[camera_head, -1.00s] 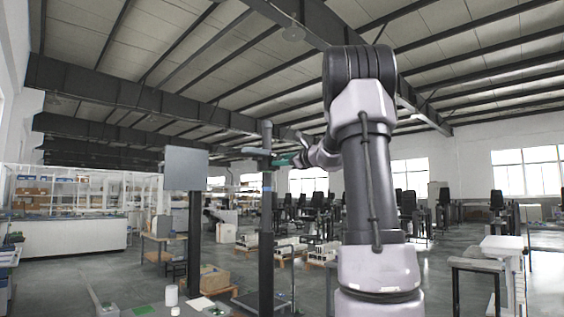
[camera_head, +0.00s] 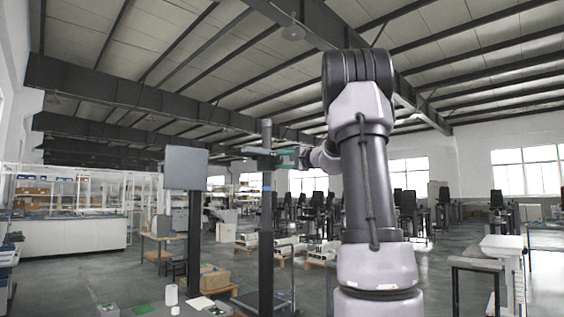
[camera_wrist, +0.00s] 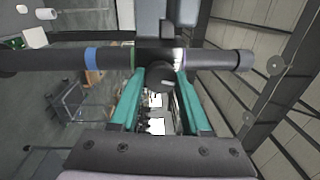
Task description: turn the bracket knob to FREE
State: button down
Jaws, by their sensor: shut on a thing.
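The dark lift column (camera_head: 266,215) stands upright left of my arm, with its bracket (camera_head: 256,151) near the top. In the wrist view the column (camera_wrist: 55,59) runs across the picture, with the bracket (camera_wrist: 154,26) around it. The dark round bracket knob (camera_wrist: 154,76) lies between the teal fingertips of my gripper (camera_wrist: 158,78). My gripper is shut on the knob; it also shows beside the bracket in the head view (camera_head: 287,158). A small pale mark shows on the knob. I cannot read any FREE marking.
A grey panel (camera_head: 186,168) on a dark post stands left of the column. Below are a white cylinder (camera_head: 171,295) and a cardboard box (camera_head: 214,281). A small table (camera_head: 477,263) stands at the right. The air around the column top is clear.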

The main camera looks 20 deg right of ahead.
jog(key=shift+n, duration=1.2)
jog(key=shift+c, duration=1.9)
grip_release()
jog(key=v, duration=1.1)
jog(key=shift+w, duration=0.15)
